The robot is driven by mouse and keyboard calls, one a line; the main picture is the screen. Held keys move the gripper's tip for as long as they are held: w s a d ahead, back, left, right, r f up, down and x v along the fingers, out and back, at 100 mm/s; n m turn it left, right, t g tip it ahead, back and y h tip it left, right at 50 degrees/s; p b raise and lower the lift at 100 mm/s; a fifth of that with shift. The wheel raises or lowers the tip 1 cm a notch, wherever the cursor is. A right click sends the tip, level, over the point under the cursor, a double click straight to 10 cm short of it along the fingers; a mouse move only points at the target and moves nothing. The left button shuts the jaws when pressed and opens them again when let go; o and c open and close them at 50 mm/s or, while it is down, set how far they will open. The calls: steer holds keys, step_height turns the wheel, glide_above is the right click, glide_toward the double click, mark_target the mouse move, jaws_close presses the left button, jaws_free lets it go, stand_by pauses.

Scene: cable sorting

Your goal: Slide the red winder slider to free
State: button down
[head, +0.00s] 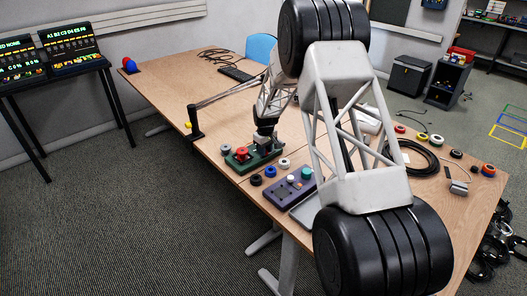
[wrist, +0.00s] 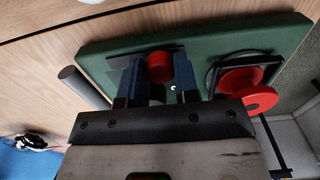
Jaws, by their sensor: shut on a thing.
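The green winder base (head: 238,166) lies on the wooden table in the head view, and it fills the upper wrist view (wrist: 115,45). My gripper (wrist: 158,70) is over this base, with its two blue-grey fingers pointing at it. The gripper also shows in the head view (head: 265,140), low over the back right of the base. A red piece (wrist: 159,66), which looks like the slider, sits between the fingertips, and the fingers are shut on it. A red winder spool (wrist: 240,80) stands to its right, clear of the fingers. The slider's lower part and track are hidden.
A grey cylinder (wrist: 84,87) lies beside the base. A purple control box (head: 290,188) and small dark and blue spools (head: 270,171) sit near the front table edge. A black clamp post (head: 194,122) stands at the left edge. A black cable coil (head: 415,158) lies right.

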mark_target(273, 152)
steer(key=shift+w+d, duration=1.55)
steer(key=c, duration=0.8)
jaws_free()
steer(key=shift+c, duration=0.2)
steer(key=shift+r, duration=0.1)
step_height(273, 152, up, 8)
